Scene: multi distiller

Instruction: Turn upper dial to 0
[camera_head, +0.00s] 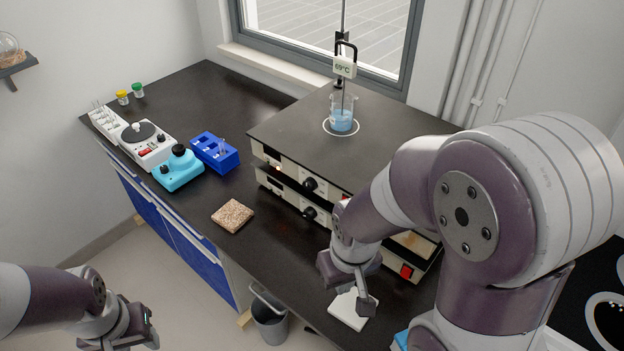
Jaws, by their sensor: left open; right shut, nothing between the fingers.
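Two flat heating units are stacked on the dark bench. The upper unit (290,138) has a black upper dial (310,184) on its front panel, with a small lit red light to the dial's left. The lower unit has its own black lower dial (309,213) just beneath. The dial settings are too small to read. My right gripper (352,300) is shut and empty, in front of the units and to the right of both dials, apart from them. My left gripper (148,325) is open and empty, low at the left, off the bench.
A beaker of blue liquid (342,118) stands on the upper unit with a thermometer display reading 69°C (345,67). A cork-like block (233,215), a white pad (352,309), a blue rack (214,153) and small devices lie on the bench. A bin (269,318) stands below.

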